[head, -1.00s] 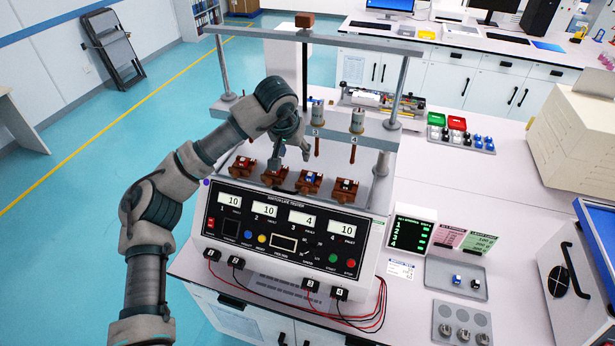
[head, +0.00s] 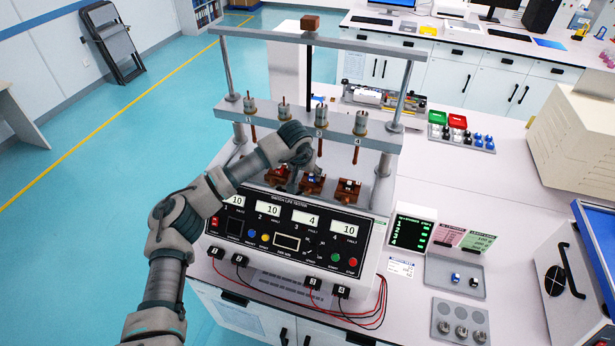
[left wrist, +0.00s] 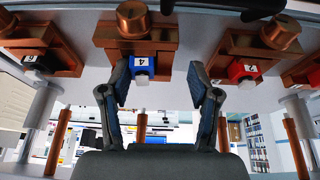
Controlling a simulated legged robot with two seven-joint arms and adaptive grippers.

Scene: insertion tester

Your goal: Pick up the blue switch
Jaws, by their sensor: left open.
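A blue switch (head: 313,179) with a white label sits in the third brown fixture from the left on the switch life tester (head: 285,205). In the left wrist view the blue switch (left wrist: 143,66) shows between my fingers, nearer the left finger, with its white tip pointing down in the picture. My left gripper (head: 307,172) is open at this fixture; in the left wrist view (left wrist: 160,78) its fingers stand apart on either side of the switch. I cannot tell whether either finger touches it. My right gripper is not in view.
A red switch (left wrist: 242,69) sits in a neighbouring fixture. Brown plungers (head: 357,150) hang from the crossbar (head: 380,135) close to my gripper. A grey tray (head: 438,270) with a blue and a black switch lies at the right.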

